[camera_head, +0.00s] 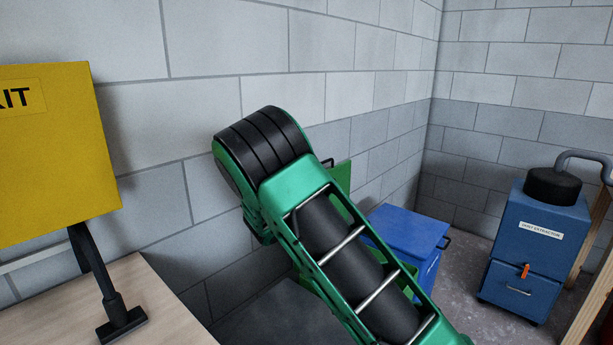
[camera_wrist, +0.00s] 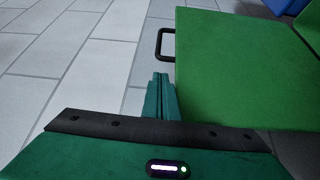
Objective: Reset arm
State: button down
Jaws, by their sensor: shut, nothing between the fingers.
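My arm, green and black, rises across the middle of the head view; my gripper is hidden there. In the wrist view my gripper (camera_wrist: 160,97) shows its green fingers shut together, with nothing between them. The fingers point toward a grey block wall (camera_wrist: 90,60). A green panel with a black handle (camera_wrist: 166,45) lies just to the right of the fingertips in the picture; I cannot tell the distance between them.
A blue lidded box (camera_head: 405,228) stands behind my arm. A blue dust extractor (camera_head: 535,245) stands right, near wooden posts (camera_head: 590,280). Bare floor (camera_head: 465,235) lies between them.

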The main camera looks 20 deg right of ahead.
jog(key=s+d+f+m+g+y, duration=0.15)
jog(key=s+d+m+g, duration=0.4)
jog(key=s+d, duration=0.55)
jog(key=s+d+f+m+g+h, duration=0.1)
jog(key=s+d+f+m+g, duration=0.35)
jog(key=s, duration=1.05)
jog(key=s+a+m+g+y, duration=0.2)
jog(key=s+a+y, duration=0.1)
jog(key=s, duration=0.8)
jog(key=s+a+m+g+y, duration=0.2)
jog(key=s+a+m+y, duration=0.1)
jog(key=s, duration=0.9)
jog(key=s+a+m+g+y, duration=0.1)
jog(key=s+a+m+y, duration=0.1)
jog(key=s, duration=0.9)
jog(key=shift+s+a+r+m+g+y, duration=0.2)
jog(key=shift+a+r+m+g+y, duration=0.15)
jog(key=shift+a+y, duration=0.25)
